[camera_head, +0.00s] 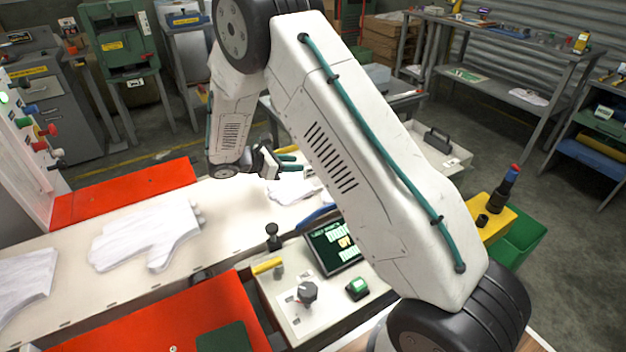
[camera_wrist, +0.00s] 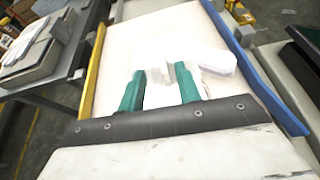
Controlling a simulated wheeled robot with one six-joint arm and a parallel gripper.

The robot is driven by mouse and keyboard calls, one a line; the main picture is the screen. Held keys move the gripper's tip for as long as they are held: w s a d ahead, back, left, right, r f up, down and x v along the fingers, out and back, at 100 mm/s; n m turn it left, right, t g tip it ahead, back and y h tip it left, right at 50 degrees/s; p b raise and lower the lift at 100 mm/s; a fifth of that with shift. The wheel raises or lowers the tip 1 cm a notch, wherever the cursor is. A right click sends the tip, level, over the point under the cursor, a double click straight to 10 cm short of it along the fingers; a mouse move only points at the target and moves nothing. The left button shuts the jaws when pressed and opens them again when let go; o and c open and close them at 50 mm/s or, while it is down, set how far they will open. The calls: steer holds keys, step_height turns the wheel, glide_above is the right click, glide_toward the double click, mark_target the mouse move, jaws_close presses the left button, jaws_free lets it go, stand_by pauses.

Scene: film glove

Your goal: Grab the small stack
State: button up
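A small stack of white, glove-shaped film pieces (camera_head: 287,193) lies on the pale belt surface, just below my gripper, partly hidden by my arm. In the wrist view the white stack (camera_wrist: 215,62) lies beyond and between the fingertips, with one part reaching right. My gripper (camera_head: 290,164) has green fingers and hangs over this end of the belt. I cannot tell exactly how far the tips are above the stack.
A larger white glove-shaped piece (camera_head: 145,237) lies farther left on the belt (camera_head: 95,297), with another (camera_head: 22,283) at the left edge. A control panel with a screen (camera_head: 335,243) stands in front. Yellow (camera_wrist: 92,70) and blue (camera_wrist: 250,70) rails flank the belt.

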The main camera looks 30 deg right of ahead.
mark_target(310, 179)
steer(key=shift+w+f, duration=0.2)
steer(key=shift+f, duration=0.3)
steer(key=shift+d+f, duration=0.2)
steer(key=shift+d, duration=0.15)
steer(key=x, duration=0.7)
steer(key=shift+s+d+r, duration=0.1)
steer(key=shift+s+r, duration=0.1)
steer(key=shift+s, duration=0.15)
jaws_close()
